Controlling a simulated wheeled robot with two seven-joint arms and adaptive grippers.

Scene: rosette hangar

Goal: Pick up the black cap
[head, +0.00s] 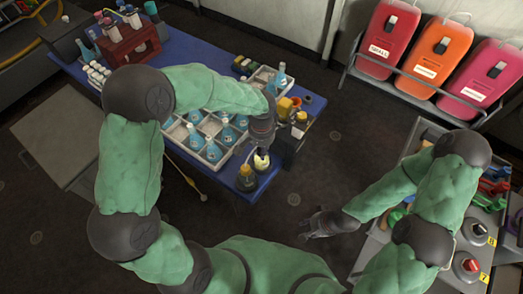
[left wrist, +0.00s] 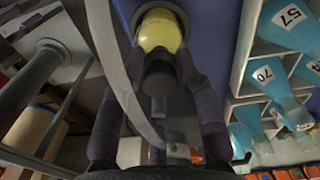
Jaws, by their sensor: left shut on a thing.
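The black cap (left wrist: 160,74) sits on a flask with pale yellow contents (left wrist: 158,30) in the left wrist view. My left gripper (left wrist: 162,90) has a finger on each side of the cap and is shut on it. In the head view this flask (head: 261,161) stands near the front right corner of the blue table, with my left gripper (head: 262,147) directly over it. The cap is mostly hidden there by the gripper. My right gripper (head: 322,223) hangs over the dark floor, away from the table. Its fingers are too dark to read.
A red rack (head: 129,42) is at the back left of the blue table (head: 200,46). A grey cart (head: 376,232) is at the right.

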